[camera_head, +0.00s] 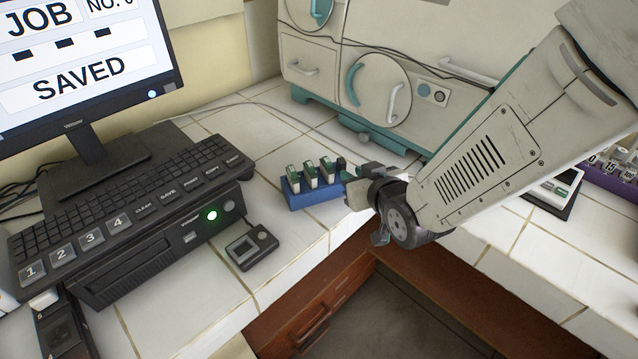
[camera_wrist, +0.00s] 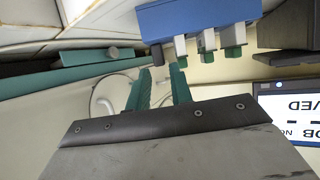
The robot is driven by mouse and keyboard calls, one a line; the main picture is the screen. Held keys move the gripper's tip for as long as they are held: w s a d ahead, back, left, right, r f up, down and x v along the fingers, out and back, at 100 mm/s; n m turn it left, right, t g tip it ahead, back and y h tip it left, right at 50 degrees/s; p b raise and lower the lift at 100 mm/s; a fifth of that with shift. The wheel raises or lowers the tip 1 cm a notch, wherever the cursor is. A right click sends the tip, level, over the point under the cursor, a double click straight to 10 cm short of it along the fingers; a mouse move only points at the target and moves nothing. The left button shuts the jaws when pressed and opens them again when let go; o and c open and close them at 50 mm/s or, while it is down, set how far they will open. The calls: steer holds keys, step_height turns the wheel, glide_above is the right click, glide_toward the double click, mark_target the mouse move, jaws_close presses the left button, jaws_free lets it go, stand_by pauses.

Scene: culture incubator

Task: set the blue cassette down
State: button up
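The blue cassette (camera_head: 312,195) sits upright on the white tiled counter, with several green-and-white vials standing in it and a dark knob (camera_head: 341,163) at its right end. In the wrist view, which is upside down, the cassette (camera_wrist: 200,16) is at the top and its dark knob (camera_wrist: 157,55) lies just beyond the fingertips. My gripper (camera_head: 352,176) is right beside the cassette's right end. Its two teal fingers (camera_wrist: 161,72) are apart with a gap between them and nothing held. I cannot tell whether a finger touches the cassette.
A small dark device (camera_head: 252,248) sits front left of the cassette, beside the keyboard console (camera_head: 130,215). A monitor (camera_head: 75,65) reads SAVED. The incubator (camera_head: 365,85) stands behind. The counter's front edge is close, above a wooden drawer (camera_head: 315,310). A tray (camera_head: 555,190) lies right.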

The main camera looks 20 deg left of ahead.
mark_target(344, 164)
steer(key=shift+w+a+r, duration=0.15)
steer(key=shift+w+a, duration=0.05)
steer(key=x, duration=0.7)
steer(key=shift+w, duration=0.25)
jaws_close()
